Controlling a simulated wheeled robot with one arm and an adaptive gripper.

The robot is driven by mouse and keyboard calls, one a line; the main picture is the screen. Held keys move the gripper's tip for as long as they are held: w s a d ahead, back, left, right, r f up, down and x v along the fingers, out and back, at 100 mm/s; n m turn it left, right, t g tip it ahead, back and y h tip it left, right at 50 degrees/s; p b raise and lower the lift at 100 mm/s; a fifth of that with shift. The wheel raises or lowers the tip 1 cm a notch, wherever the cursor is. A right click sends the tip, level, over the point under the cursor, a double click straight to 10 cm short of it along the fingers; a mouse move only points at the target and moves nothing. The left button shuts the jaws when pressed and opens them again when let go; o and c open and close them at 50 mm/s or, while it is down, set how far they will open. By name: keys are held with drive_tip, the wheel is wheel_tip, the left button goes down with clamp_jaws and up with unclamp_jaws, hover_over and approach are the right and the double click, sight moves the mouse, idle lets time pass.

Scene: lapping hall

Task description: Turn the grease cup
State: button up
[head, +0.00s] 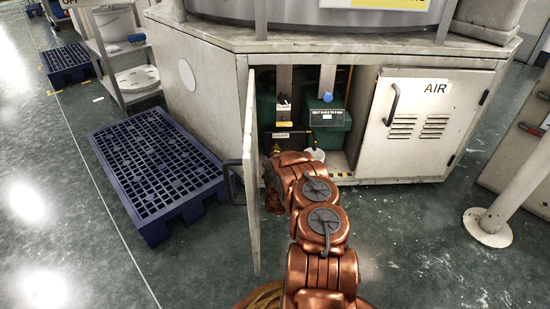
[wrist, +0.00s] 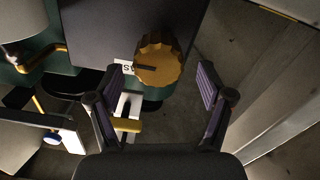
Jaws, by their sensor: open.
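The grease cup, seen as a ribbed brass cap (wrist: 160,62) with a dark mark on its face, is in the upper middle of the wrist view. A small brass part in the head view (head: 275,149), inside the open cabinet, may be the same cup. My gripper (wrist: 162,80) is open, with one purple-padded finger on each side of the cap's lower part. A gap shows on both sides, wider on the right; I cannot tell the depth between fingertips and cap. In the head view my arm reaches into the cabinet and hides the gripper.
The open cabinet door (head: 250,165) stands close left of my arm. The closed AIR door (head: 427,125) is right. Green units (head: 327,125) fill the opening. A white bar with a yellow handle (wrist: 126,125) lies near the left finger. A blue pallet (head: 150,170) sits left.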

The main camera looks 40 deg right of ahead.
drive_tip(key=shift+b+x, duration=0.45)
drive_tip(key=shift+x, duration=0.9)
drive_tip(key=c, duration=1.2)
